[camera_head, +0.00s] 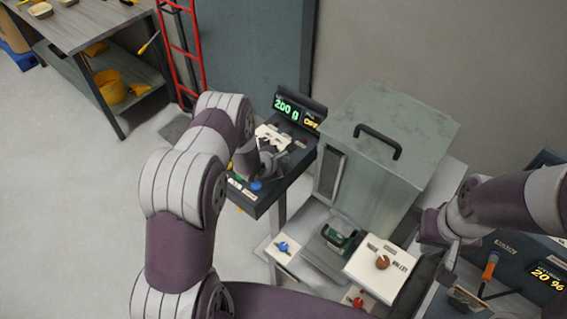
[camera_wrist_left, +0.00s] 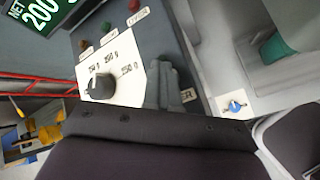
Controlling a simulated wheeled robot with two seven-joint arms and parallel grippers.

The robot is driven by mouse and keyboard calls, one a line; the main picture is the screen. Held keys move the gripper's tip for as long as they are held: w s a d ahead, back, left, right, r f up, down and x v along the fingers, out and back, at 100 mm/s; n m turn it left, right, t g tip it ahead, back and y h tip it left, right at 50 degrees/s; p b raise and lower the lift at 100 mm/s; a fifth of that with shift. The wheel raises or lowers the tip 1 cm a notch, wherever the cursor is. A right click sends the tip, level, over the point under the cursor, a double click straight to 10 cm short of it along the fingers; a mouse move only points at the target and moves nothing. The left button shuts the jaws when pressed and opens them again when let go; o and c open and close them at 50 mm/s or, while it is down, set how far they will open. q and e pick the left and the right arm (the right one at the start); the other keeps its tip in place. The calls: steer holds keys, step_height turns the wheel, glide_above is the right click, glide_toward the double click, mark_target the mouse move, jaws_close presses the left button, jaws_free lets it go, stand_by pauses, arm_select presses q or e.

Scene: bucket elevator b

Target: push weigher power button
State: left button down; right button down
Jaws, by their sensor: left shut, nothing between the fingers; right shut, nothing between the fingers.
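The weigher console (camera_head: 262,205) is a dark box with a green readout (camera_head: 287,107) of 200 g and a yellow OFF sign (camera_head: 311,122). A blue button (camera_head: 257,185) shows near its front edge. My left gripper (camera_head: 264,164) is shut and empty, low over the console near that button; I cannot tell whether it touches. In the left wrist view, its fingers (camera_wrist_left: 163,78) partly cover a label (camera_wrist_left: 187,95) ending in "ER", and the blue button is hidden. My right gripper (camera_head: 442,240) appears shut and empty at the right, away from the weigher.
The console carries a black dial (camera_wrist_left: 101,86) on a white plate and several small buttons. A grey metal cabinet (camera_head: 385,140) with a black handle stands to its right. A white box with a brown knob (camera_head: 382,262) and a panel with a blue knob (camera_head: 282,246) are in front.

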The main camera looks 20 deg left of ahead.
arm_select(q)
steer(key=shift+s+f, duration=0.1)
steer(key=shift+r+p, duration=0.3)
steer(key=shift+p, duration=0.1)
step_height(320, 180, up, 6)
steer(key=p, duration=0.5)
steer(key=shift+r, duration=0.15)
